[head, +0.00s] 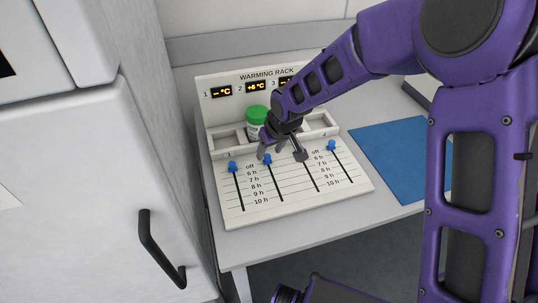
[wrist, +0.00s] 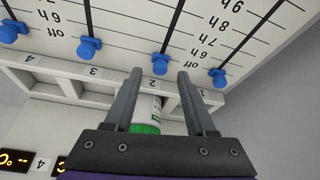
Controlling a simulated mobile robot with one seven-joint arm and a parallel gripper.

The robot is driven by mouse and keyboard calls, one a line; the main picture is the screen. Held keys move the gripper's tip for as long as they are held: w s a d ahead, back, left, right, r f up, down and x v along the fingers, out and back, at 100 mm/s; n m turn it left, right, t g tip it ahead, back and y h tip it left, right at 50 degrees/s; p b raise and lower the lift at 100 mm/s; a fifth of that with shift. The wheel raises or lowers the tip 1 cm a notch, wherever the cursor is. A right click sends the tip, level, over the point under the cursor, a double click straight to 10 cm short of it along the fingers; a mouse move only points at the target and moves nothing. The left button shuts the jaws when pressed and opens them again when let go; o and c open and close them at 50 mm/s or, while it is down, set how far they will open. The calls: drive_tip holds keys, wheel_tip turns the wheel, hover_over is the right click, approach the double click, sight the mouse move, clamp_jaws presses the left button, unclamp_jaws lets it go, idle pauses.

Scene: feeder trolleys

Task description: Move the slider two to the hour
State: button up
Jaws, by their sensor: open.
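Slider two's blue knob (head: 267,158) is at the top of its slot, at the off line, level with the other visible knobs. The white panel (head: 290,190) has marks from off down to 10 h. My gripper (wrist: 160,73) is open and empty above the panel's upper edge. In the wrist view, which is upside down, slider two's knob (wrist: 160,64) shows between the fingers, just beyond their tips. I cannot tell whether they touch it. Slider one's knob (head: 233,166) and slider four's knob (head: 331,145) are also at off. My gripper hides slider three's knob in the head view.
A bottle with a green cap (head: 257,113) stands in the rack behind slider two, close to my gripper. The warming rack's display board (head: 222,106) rises behind it. A blue mat (head: 385,155) lies to the right. A white cabinet (head: 85,190) stands close at left.

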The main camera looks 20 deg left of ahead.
drive_tip(key=shift+x, duration=0.9)
drive_tip(key=shift+c, duration=0.3)
clamp_jaws()
idle(0.6)
